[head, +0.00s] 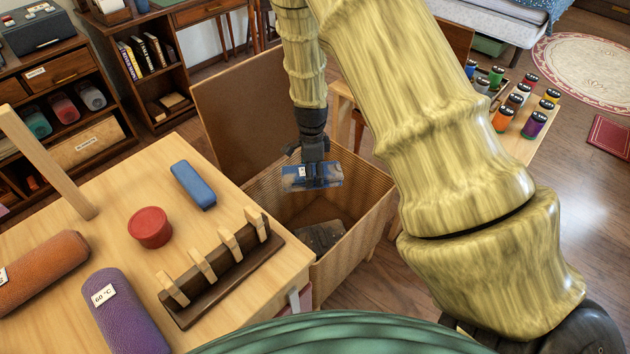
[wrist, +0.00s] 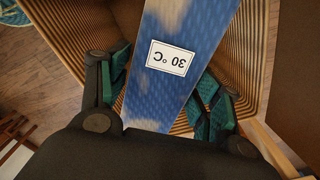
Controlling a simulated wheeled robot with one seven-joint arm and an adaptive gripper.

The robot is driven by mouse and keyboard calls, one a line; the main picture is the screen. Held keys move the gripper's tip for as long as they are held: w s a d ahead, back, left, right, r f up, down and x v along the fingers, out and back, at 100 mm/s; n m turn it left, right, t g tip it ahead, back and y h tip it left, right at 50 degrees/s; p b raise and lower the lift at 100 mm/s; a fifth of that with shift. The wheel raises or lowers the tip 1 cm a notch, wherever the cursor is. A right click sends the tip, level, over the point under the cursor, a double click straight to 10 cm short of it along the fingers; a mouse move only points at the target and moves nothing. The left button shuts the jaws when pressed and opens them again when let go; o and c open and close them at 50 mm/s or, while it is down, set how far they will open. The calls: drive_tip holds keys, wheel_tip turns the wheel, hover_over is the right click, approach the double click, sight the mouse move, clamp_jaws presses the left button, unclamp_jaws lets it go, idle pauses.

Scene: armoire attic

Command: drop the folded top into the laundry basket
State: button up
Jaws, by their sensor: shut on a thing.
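My gripper (head: 313,162) is shut on a folded blue and white top (head: 325,177) and holds it over the open laundry basket (head: 352,243). In the wrist view the top (wrist: 160,95) lies between the two teal-padded fingers (wrist: 163,82), with a white label reading 30 °C. The basket is a square box with ribbed walls, and these surround the top in the wrist view. The top hangs around the level of the basket's mouth; its exact height is hard to tell. A dark flat thing (head: 322,236) lies inside the basket.
The basket's brown lid (head: 232,108) stands open behind left. A wooden table (head: 120,215) at left holds a red round item (head: 150,227), blue, purple and orange rolls and a peg rack (head: 215,268). A low table at right carries several jars (head: 503,119).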

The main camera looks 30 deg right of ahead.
sight(314, 168)
drive_tip(key=shift+w+d+f+m+b, duration=0.15)
drive_tip(key=shift+d+f+m+b, duration=0.15)
drive_tip(key=shift+f+m, duration=0.1)
drive_tip(key=shift+w+d+f+m+b, duration=0.15)
drive_tip(key=shift+f+m+b, duration=0.15)
drive_tip(key=shift+f+m, duration=0.1)
wheel_tip(314, 168, down, 6)
drive_tip(key=b, duration=0.6)
drive_tip(key=o, duration=1.2)
drive_tip(key=shift+r, duration=0.15)
wheel_tip(314, 168, up, 12)
drive_tip(key=shift+f, duration=0.1)
